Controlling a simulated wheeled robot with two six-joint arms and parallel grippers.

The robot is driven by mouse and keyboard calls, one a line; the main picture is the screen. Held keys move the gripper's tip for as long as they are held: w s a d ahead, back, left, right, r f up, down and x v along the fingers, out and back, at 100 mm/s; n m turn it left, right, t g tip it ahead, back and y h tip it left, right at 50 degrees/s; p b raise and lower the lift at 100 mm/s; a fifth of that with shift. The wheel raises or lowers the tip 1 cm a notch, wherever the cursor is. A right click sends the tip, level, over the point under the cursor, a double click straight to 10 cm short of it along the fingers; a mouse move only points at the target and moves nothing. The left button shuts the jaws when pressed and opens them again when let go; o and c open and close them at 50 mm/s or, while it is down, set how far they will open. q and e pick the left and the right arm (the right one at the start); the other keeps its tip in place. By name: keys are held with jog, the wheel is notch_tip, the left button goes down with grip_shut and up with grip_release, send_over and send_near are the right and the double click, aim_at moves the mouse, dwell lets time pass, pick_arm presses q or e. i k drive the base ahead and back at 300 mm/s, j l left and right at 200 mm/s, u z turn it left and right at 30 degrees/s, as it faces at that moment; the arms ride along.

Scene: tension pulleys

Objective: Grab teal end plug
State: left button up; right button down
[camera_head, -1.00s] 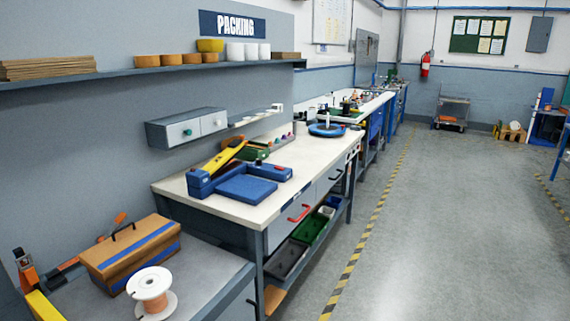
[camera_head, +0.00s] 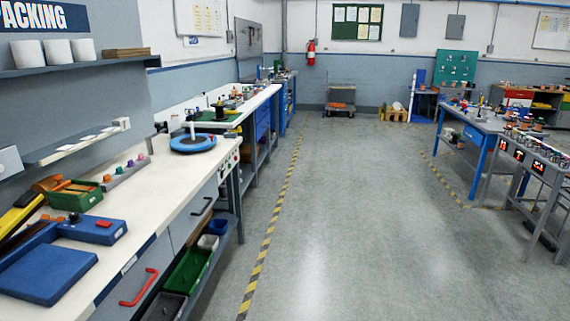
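No end plug can be made out for certain as teal. A grey strip (camera_head: 125,174) on the near white bench at left carries several small coloured pieces, among them an orange one and a purple one. These pieces are too small to identify, and I cannot tell whether one is the teal end plug. Neither of my grippers is in view.
The bench (camera_head: 170,183) also holds a blue round turntable (camera_head: 193,145), a green bin (camera_head: 75,196) and a blue scale-like device (camera_head: 45,273). Blue-legged tables (camera_head: 490,128) stand at right. The grey floor (camera_head: 340,220) between is clear, with striped tape lines.

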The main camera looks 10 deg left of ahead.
aim_at(119, 170)
jog(key=i, duration=1.7)
jog(key=i+u, duration=0.35)
jog(key=i, duration=0.15)
jog(key=i+l+u, duration=0.35)
jog(key=i, duration=0.15)
jog(key=i+l+u, duration=0.35)
jog(key=i, duration=0.15)
jog(key=i+j, duration=0.05)
jog(key=j, duration=0.05)
